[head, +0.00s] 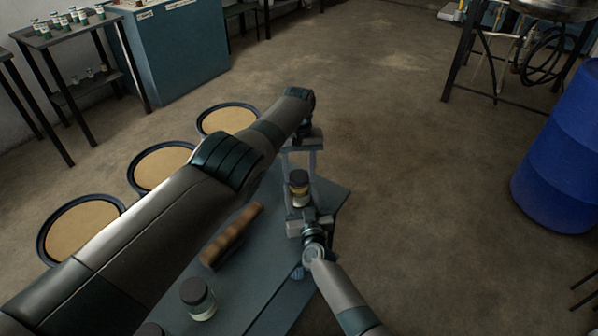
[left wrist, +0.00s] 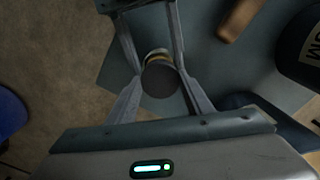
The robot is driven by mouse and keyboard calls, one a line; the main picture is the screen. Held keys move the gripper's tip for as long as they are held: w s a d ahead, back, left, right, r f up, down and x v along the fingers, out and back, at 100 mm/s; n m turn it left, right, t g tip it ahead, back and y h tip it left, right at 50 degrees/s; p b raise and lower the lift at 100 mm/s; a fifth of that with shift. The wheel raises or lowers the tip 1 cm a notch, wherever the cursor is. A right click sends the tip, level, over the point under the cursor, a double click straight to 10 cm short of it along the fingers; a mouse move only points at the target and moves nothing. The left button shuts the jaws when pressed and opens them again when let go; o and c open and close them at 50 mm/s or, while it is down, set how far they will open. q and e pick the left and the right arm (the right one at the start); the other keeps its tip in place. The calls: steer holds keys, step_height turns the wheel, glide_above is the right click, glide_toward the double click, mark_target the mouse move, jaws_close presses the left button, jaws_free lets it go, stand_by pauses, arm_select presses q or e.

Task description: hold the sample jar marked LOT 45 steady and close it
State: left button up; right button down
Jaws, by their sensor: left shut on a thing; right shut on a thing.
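The sample jar (head: 300,196) stands upright over the far end of the grey bench, with amber contents and a dark lid (head: 298,177) over its mouth. Its lot marking is not readable here. My left gripper (head: 299,173) comes down from above with its fingers shut on the lid. In the left wrist view the round dark lid (left wrist: 160,82) sits between the fingers (left wrist: 158,72), with a yellowish band of the jar (left wrist: 157,56) beyond it. My right gripper (head: 301,212) is shut on the jar lower down, from the near side. Whether the lid is fully seated cannot be told.
The bench (head: 268,285) also bears a brown wooden piece (head: 232,236) and another dark-lidded jar (head: 198,300). Three round tan-faced pans (head: 160,166) lie left, partly behind my arm. A blue drum (head: 562,150) stands right. Open floor lies beyond the bench.

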arm_select(q)
steer(key=m, duration=0.5)
steer(key=shift+a, duration=0.15)
arm_select(e)
steer(key=shift+d, duration=0.15)
arm_select(q)
steer(key=o, duration=1.6)
steer(key=shift+c, duration=0.2)
